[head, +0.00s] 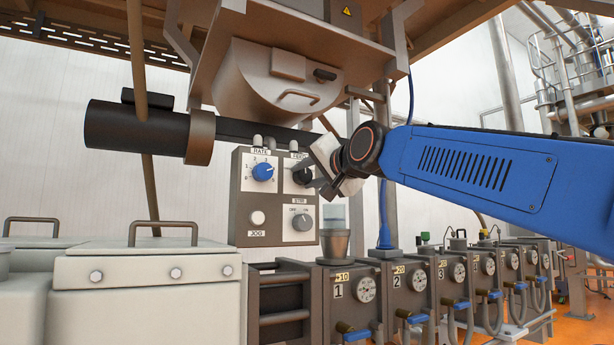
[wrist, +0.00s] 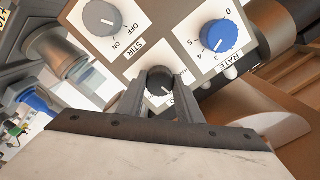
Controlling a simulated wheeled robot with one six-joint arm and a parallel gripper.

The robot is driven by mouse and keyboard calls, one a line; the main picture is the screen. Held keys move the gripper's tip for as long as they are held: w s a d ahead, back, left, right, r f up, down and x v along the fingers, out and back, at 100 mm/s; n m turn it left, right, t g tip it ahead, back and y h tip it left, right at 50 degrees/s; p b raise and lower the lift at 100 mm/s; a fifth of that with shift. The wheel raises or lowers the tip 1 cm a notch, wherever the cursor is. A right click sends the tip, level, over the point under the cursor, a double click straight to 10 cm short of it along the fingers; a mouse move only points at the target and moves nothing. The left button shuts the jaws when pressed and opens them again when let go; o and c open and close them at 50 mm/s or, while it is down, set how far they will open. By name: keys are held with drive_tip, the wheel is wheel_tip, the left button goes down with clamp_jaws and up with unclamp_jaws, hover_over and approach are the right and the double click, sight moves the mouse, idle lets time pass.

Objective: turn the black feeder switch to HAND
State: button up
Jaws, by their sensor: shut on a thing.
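The black feeder switch (wrist: 158,82) sits on a white plate of the control box, between my two fingers in the wrist view. My gripper (wrist: 160,90) is shut on its knob, one finger on each side. In the head view my gripper (head: 318,178) reaches the panel's upper right, and the switch (head: 302,175) shows only partly beside it. The label over the switch is mostly covered in the head view, and its position marks are hidden, so I cannot tell its setting.
The blue RATE knob (head: 263,172) is left of the switch. The grey STIR knob (head: 302,222) is below it and the white JOG button (head: 257,217) is at lower left. A clear cup (head: 335,217) stands close at the panel's lower right. The feeder hopper (head: 275,85) hangs above.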

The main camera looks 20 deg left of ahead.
drive_tip(key=n, duration=1)
drive_tip(key=shift+n, duration=0.3)
idle(0.4)
drive_tip(key=o, duration=1)
drive_tip(key=shift+o, duration=0.2)
drive_tip(key=v, duration=1.7)
drive_tip(key=shift+s, duration=0.2)
